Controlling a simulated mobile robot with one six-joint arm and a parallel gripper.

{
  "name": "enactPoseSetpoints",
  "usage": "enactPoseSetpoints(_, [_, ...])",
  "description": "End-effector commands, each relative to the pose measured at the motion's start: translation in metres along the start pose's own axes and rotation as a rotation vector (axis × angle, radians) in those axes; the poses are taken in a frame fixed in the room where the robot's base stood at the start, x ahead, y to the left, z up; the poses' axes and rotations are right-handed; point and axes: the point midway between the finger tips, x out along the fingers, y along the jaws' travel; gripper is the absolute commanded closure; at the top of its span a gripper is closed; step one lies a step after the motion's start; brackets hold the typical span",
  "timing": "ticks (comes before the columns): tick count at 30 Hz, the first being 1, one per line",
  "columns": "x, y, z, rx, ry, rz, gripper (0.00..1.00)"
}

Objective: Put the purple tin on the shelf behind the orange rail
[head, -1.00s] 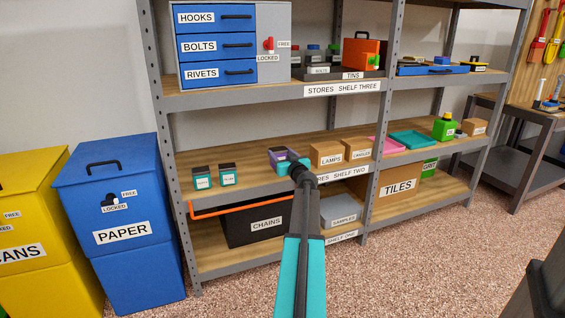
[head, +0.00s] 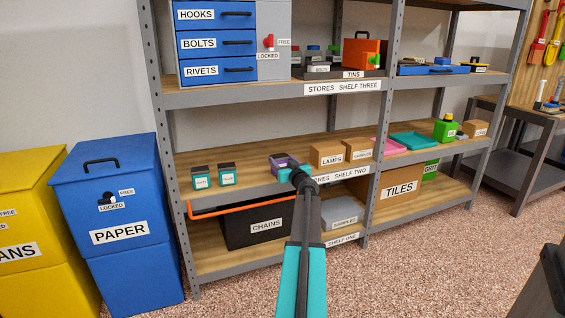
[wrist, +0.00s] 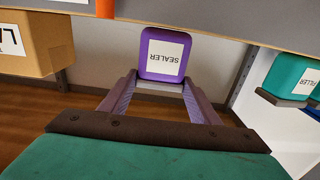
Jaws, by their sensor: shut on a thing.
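The purple tin (head: 279,159) is in my gripper at the front of shelf two in the head view. In the wrist view the tin (wrist: 172,52), labelled SEALER, is between my fingers. My gripper (wrist: 158,88) is shut on it. In the head view my gripper (head: 292,171) partly hides the tin; I cannot tell whether it touches the board. The orange rail (head: 240,207) runs across the front left of shelf one (head: 215,258), below and left of the tin. An orange piece (wrist: 105,8) shows at the top of the wrist view.
Two teal-and-dark tins (head: 214,176) stand left on shelf two. The LAMPS box (head: 326,154) stands close right of my gripper. A dark CHAINS box (head: 240,231) and a grey SAMPLES box (head: 341,212) are on shelf one. The grey upright (head: 380,130) is further right.

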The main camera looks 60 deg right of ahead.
Motion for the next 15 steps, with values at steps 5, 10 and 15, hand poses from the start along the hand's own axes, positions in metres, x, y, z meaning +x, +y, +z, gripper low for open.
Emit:
enactPoseSetpoints(5, [0.0000, 0.0002, 0.0019, -0.001, 0.000, 0.000, 0.31])
enactPoseSetpoints(10, [-0.0001, 0.0003, 0.0018, 0.000, 0.000, 0.000, 0.25])
enactPoseSetpoints(15, [-0.0001, 0.0004, 0.0016, 0.000, 0.000, 0.000, 0.25])
